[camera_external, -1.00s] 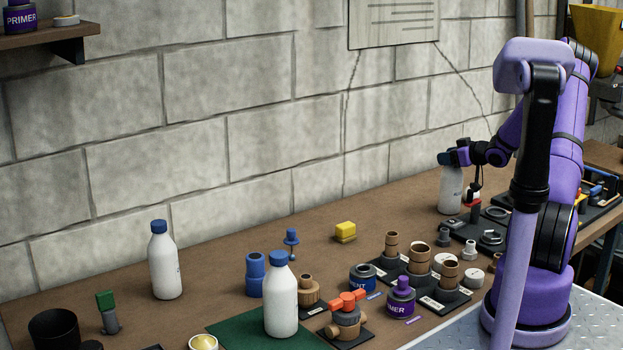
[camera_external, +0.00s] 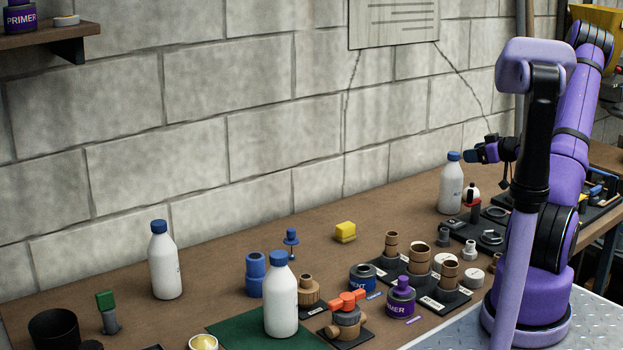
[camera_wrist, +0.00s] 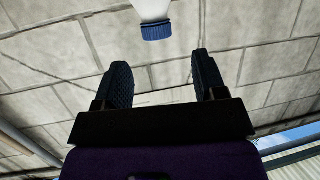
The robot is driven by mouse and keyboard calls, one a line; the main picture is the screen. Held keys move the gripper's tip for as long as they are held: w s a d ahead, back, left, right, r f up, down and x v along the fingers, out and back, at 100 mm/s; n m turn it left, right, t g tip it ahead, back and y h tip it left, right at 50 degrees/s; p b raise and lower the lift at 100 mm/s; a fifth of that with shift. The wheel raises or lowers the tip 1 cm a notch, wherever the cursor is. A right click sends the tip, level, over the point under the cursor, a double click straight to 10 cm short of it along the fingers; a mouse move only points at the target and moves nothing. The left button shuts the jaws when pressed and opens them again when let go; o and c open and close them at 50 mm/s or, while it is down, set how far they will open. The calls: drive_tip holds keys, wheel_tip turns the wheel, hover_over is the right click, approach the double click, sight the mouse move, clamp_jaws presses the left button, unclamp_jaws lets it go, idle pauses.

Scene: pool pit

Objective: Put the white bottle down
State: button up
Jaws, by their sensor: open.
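A white bottle (camera_external: 451,188) with a blue cap stands upright on the brown bench near the wall, left of my arm. My gripper (camera_external: 473,155) is just right of its cap, apart from it. In the wrist view the open, empty fingers (camera_wrist: 163,80) point toward the bottle's blue cap (camera_wrist: 157,32), which lies beyond the fingertips. Two similar white bottles stand upright elsewhere: one (camera_external: 164,265) at the left on the bench, and one (camera_external: 281,303) on a green mat (camera_external: 235,331) at the front.
A black tray (camera_external: 468,234) with grey rings and fittings lies close to the right of the bottle. Brown fittings (camera_external: 419,260) and a purple primer can (camera_external: 402,298) stand in front. A yellow block (camera_external: 345,231) sits farther left. The bench between it and the bottle is clear.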

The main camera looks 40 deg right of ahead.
drive_tip(key=w+a+r+g+h, duration=0.35)
drive_tip(key=a+r, duration=0.55)
drive_tip(key=r, duration=0.3)
drive_tip(key=s+a+r+m+g+h, duration=0.15)
drive_tip(key=s+a+r+h, duration=0.35)
drive_tip(key=a+r, duration=0.65)
drive_tip(key=s+a+g+y, duration=0.2)
drive_tip(key=s+a+y, duration=0.1)
drive_tip(key=s+a, duration=0.9)
drive_tip(key=s+a+r+g+y, duration=0.1)
drive_tip(key=s+a+y, duration=0.2)
drive_tip(key=s+a, duration=0.8)
drive_tip(key=s+m, duration=0.1)
drive_tip(key=s, duration=0.4)
drive_tip(key=shift+s+a+g, duration=0.25)
drive_tip(key=shift+a+g, duration=0.15)
